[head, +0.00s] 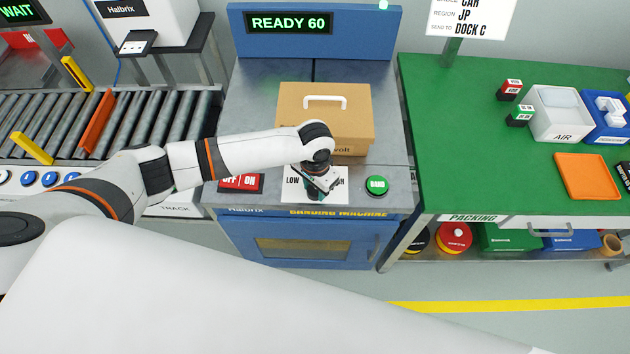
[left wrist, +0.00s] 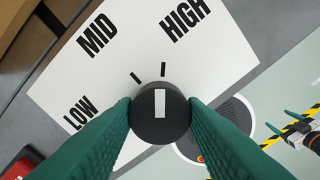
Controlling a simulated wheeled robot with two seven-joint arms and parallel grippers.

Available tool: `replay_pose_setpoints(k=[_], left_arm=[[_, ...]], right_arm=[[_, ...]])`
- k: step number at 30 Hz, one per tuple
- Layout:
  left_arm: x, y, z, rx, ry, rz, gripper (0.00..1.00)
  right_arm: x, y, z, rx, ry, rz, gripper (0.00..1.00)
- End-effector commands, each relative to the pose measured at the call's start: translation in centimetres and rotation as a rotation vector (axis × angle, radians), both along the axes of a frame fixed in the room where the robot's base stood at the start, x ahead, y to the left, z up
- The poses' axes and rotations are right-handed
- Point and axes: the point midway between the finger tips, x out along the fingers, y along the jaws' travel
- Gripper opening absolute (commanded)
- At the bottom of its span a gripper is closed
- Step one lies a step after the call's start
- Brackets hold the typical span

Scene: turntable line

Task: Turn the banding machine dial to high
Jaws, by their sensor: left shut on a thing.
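The banding machine dial (left wrist: 160,118) is a round black knob with a white pointer line. It sits on a white plate (left wrist: 125,65) marked LOW, MID and HIGH. In the left wrist view the pointer faces the tick mark nearest HIGH and looks closely lined up with it. My left gripper (head: 315,196) is shut on the knob, a green finger on each side. In the head view the arm and gripper hide the knob and the MID label. My right gripper (left wrist: 277,120) shows small at the right of the left wrist view, its green fingers apart and empty.
A closed cardboard box (head: 350,120) stands on the machine behind the dial. A red off/on switch (head: 240,183) is left of the plate and a green BAND button (head: 377,184) right. The display (head: 290,22) reads READY 60. A green packing table (head: 460,150) stands right.

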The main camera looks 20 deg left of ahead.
Motion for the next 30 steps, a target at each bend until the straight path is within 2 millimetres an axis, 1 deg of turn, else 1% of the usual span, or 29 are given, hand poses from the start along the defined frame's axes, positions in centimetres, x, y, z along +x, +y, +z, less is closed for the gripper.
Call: replay_pose_setpoints(k=[1,6,22,23,24,26,30], left_arm=[[0.01,-0.02,0.24,0.000,0.000,-0.019,0.15],[0.05,-0.01,0.13,-0.001,-0.001,-0.068,0.15],[0.09,-0.02,0.06,-0.001,-0.003,-0.092,0.15],[0.08,-0.02,0.06,-0.001,-0.003,-0.092,0.42],[0.08,-0.02,0.05,-0.001,-0.002,-0.092,0.49],[0.07,-0.02,0.05,-0.001,-0.002,-0.092,0.59],[0.06,-0.02,0.03,-0.001,-0.002,-0.091,0.59]], right_arm=[[0.00,0.00,0.42,0.000,0.000,0.000,0.77],[0.00,0.00,0.75,0.000,0.000,0.000,0.77],[-0.01,0.00,0.83,0.000,0.000,0.000,0.77],[-0.01,0.00,0.83,0.000,0.000,0.000,0.77],[-0.01,0.00,0.83,0.000,0.000,0.000,0.77],[-0.01,0.00,0.83,0.000,0.000,0.000,0.77],[0.00,0.00,0.82,0.000,0.000,0.000,0.77]])
